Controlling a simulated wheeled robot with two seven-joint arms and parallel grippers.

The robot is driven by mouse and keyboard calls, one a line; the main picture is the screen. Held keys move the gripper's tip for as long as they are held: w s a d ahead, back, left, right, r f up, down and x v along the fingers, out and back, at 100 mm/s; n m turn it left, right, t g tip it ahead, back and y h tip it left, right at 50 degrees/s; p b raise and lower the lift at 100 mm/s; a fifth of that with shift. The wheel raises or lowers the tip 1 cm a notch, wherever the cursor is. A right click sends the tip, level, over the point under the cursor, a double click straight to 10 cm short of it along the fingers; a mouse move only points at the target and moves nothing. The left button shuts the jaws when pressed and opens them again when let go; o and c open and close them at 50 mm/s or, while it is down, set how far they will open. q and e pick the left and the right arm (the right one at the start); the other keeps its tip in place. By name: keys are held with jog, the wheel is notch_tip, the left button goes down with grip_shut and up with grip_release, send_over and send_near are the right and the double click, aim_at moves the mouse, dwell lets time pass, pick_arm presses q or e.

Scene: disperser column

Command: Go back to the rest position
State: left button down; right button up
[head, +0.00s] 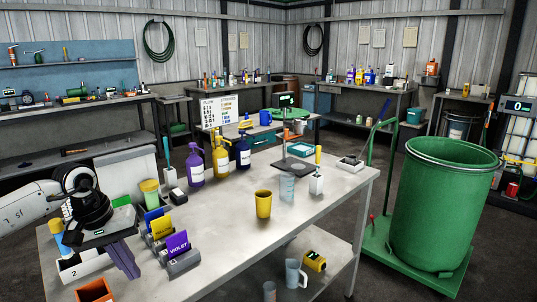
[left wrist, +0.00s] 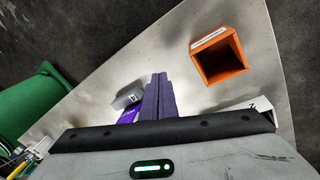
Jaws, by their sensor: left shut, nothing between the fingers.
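My left gripper (head: 128,262) is above the left end of the grey workbench (head: 335,195). Its purple fingers are shut together with nothing between them. They point down and also show in the left wrist view (left wrist: 158,96). In the left wrist view an orange open box (left wrist: 220,58) lies to the right of the fingers, apart from them; in the head view it is at the bottom left edge. My right gripper is not in view.
Card holders, one with a violet card (head: 178,243), stand right of my left gripper. A yellow cup (head: 263,204), pump bottles (head: 195,164) and a scale (head: 288,165) stand on the bench. A white bin lies under my left wrist. A green drum (head: 445,205) stands at right.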

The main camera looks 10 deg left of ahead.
pick_arm(q)
jog(key=s+d+f+n+t+h, duration=0.1)
jog(key=s+d+n+t+h, duration=0.2)
jog(key=d+n+h, duration=0.8)
jog(key=s+d+f+n+t+h, duration=0.1)
jog(key=s+d+n+t+h, duration=0.25)
jog(key=d+n, duration=1.5)
jog(key=s+a+f+n+t+y, duration=0.1)
jog(key=s+f+n+t+y, duration=0.15)
jog(key=f+n+y, duration=0.55)
jog(key=s+a+f+n+t+y, duration=0.15)
jog(key=f+n+t, duration=0.25)
jog(key=n, duration=0.9)
jog(key=s+a+f+n+g+y, duration=0.2)
jog(key=s+a+f+n+g, duration=0.1)
jog(key=s+f+n, duration=0.4)
jog(key=s+a+f+n+g+y, duration=0.2)
jog(key=s+a+f+n+g, duration=0.1)
jog(key=s+f+n, duration=0.4)
jog(key=shift+s+a+f, duration=0.3)
jog(key=shift+s+f, duration=0.3)
jog(key=shift+s, duration=0.35)
